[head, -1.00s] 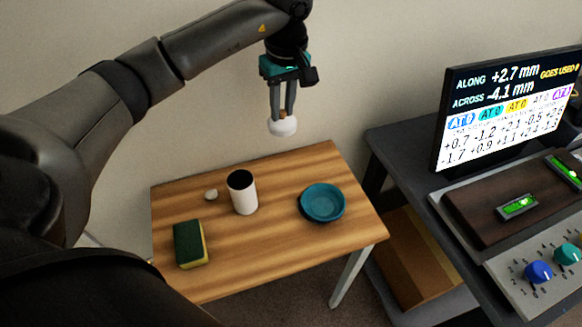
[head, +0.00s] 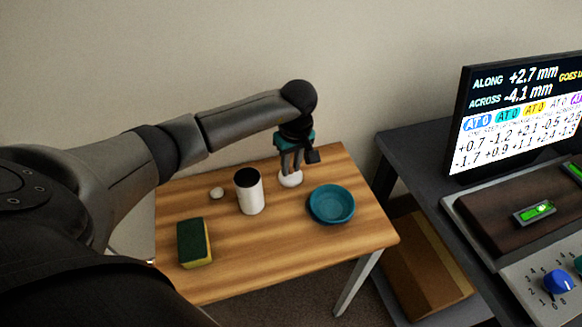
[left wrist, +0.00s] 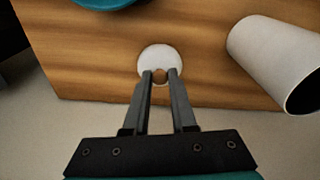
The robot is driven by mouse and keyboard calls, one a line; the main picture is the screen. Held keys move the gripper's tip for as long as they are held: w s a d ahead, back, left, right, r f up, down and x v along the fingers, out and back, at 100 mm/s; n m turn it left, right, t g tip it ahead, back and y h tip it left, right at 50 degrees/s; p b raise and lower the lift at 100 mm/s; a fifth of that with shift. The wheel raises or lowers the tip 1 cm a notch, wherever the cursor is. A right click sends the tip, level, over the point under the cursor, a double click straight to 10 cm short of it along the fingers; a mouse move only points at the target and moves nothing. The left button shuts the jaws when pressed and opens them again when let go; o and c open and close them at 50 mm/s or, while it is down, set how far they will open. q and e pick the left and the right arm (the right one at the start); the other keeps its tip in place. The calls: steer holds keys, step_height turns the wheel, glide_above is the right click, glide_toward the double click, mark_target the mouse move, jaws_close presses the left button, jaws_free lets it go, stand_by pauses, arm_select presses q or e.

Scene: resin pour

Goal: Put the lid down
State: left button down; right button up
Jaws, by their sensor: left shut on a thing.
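The lid is a small white dome (head: 290,179) with a brown knob. It also shows in the left wrist view (left wrist: 159,56), between the fingertips. My left gripper (head: 291,165) is shut on the lid's knob, and it shows in the left wrist view (left wrist: 160,76) too. The lid is at or just above the back of the wooden table (head: 290,250); I cannot tell whether it touches. A white cup with a dark inside (head: 249,194) stands to its left, apart from it. My right gripper is not in view.
A teal bowl (head: 331,205) sits right of the lid. A green and yellow sponge (head: 194,243) is at the table's front left. A dark bench with a screen (head: 520,115) stands at right. The table's front middle is clear.

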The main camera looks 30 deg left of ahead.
mark_target(294, 178)
arm_select(q)
steer(key=shift+f, duration=0.25)
steer(key=shift+f, duration=0.2)
steer(key=c, duration=0.7)
jaws_free()
steer(key=shift+c, duration=0.2)
steer(key=shift+r, duration=0.2)
step_height(294, 178, up, 12)
steer(key=d+p, duration=0.1)
steer(key=p, duration=0.1)
steer(key=shift+s+d, duration=0.15)
steer(key=shift+s, duration=0.2)
